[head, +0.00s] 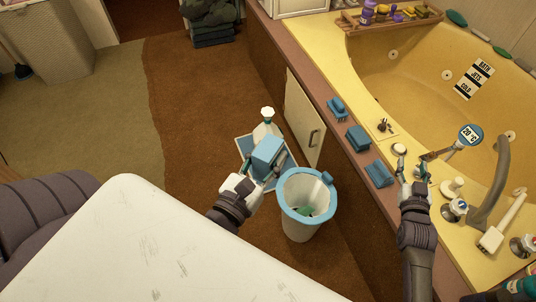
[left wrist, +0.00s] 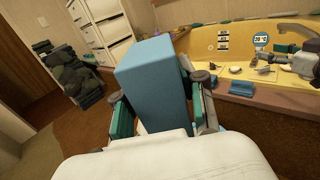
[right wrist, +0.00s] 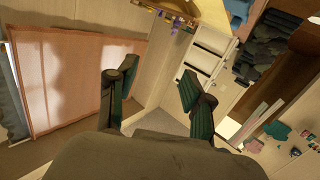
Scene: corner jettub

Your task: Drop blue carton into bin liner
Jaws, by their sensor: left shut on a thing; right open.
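The blue carton (head: 266,154) is a plain blue box. My left gripper (head: 253,181) is shut on it and holds it just left of the bin in the head view. In the left wrist view the carton (left wrist: 152,85) stands between the two fingers.
Blue objects (head: 358,138) sit along the tub's brown edge, near taps and a round temperature sign (head: 470,135). A white bottle (head: 267,126) stands on a blue mat behind the carton. A white tabletop (head: 130,245) fills the lower left. Brown carpet is open beyond.

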